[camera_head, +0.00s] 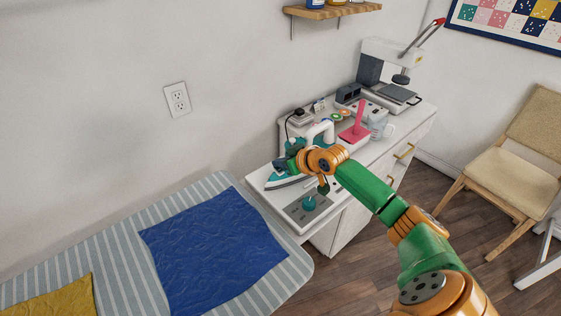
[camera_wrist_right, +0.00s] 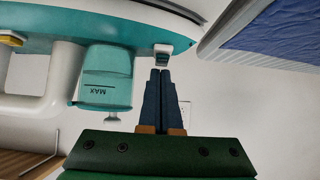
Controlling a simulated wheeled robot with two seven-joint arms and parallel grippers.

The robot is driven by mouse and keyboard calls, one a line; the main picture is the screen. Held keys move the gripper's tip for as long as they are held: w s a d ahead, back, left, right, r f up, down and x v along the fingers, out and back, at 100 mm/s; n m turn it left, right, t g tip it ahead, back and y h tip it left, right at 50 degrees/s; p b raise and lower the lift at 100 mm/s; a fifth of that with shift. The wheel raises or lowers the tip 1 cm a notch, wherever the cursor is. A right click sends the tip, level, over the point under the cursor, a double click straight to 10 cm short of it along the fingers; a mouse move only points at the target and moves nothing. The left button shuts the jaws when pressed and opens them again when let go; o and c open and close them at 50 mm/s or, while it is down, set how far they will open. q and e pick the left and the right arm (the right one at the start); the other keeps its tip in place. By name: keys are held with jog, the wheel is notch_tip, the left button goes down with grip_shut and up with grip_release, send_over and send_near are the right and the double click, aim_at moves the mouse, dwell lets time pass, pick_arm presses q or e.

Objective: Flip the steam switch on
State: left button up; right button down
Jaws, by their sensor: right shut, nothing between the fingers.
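The teal and white iron (camera_head: 280,180) stands on the white cabinet top, partly hidden behind my right arm. In the right wrist view its body (camera_wrist_right: 105,60) fills the upper left, with a teal tank marked MAX. A small grey and white piece (camera_wrist_right: 162,54) that looks like a switch sticks out of its edge; its on or off position cannot be told. My right gripper (camera_wrist_right: 162,72) is shut and empty, its fingertips close to this piece; contact cannot be told. My left gripper is not in view.
A teal knob (camera_head: 309,203) sits on a grey panel in front of the iron. A pink stand (camera_head: 356,128), a glass jug (camera_head: 380,129) and a heat press (camera_head: 390,75) stand behind. The padded board (camera_head: 200,195) with a blue cloth (camera_head: 215,245) lies left.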

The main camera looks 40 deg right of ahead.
jog(key=shift+f, duration=0.1)
jog(key=shift+w+f, duration=0.15)
jog(key=shift+f, duration=0.05)
jog(key=shift+w, duration=0.1)
jog(key=shift+w+r+b, duration=0.2)
jog(key=shift+w+b, duration=0.1)
jog(key=shift+w, duration=0.4)
